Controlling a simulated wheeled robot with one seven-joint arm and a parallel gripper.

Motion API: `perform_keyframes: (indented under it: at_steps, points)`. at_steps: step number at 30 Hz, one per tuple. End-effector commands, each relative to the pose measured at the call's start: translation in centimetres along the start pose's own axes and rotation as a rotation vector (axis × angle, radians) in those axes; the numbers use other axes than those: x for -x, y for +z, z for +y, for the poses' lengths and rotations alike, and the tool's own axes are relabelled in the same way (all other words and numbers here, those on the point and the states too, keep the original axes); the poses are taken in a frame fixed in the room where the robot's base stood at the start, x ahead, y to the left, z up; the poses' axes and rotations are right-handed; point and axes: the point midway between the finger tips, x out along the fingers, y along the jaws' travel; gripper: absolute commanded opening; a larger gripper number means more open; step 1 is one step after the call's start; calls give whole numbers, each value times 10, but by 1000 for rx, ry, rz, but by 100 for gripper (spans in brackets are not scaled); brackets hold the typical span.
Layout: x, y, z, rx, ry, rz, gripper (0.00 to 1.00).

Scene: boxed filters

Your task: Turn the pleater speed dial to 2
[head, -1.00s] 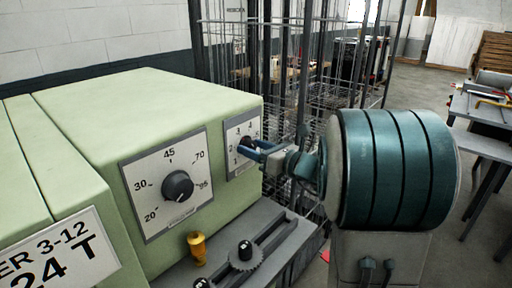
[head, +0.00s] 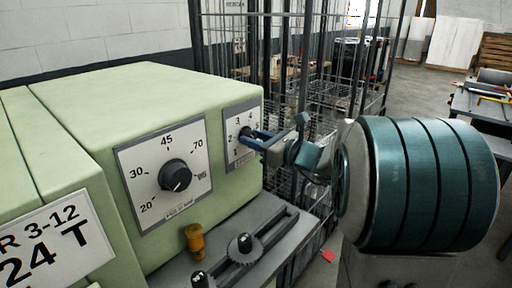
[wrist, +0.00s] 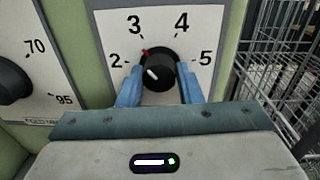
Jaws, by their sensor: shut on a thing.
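The small dial (wrist: 160,73) is a black round knob on a white plate numbered 2 to 5 in the wrist view. In the head view its plate (head: 241,154) is on the machine's right front. A white line on the knob slants up and left, and a red mark sits at its upper left edge, between 2 and 3. I cannot tell the exact setting. The blue fingers of my gripper (wrist: 160,89) are shut on the knob, one on each side. In the head view my gripper (head: 254,141) hides part of the knob. The small dial's name is not readable.
A larger dial (head: 174,175) marked 20 to 95 sits to the left on the green machine (head: 120,105). Below are a yellow knob (head: 195,243) and a grey slotted rail (head: 255,245). Wire racks (head: 315,95) stand close behind my gripper.

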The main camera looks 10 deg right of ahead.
Motion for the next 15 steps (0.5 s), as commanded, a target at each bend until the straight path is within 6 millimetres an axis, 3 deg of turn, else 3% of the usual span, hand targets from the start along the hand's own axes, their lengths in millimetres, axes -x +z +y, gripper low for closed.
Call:
perform_keyframes:
  at_steps: [15]
  points:
    - [0, -4, 0, 469, -6, 15, 10]
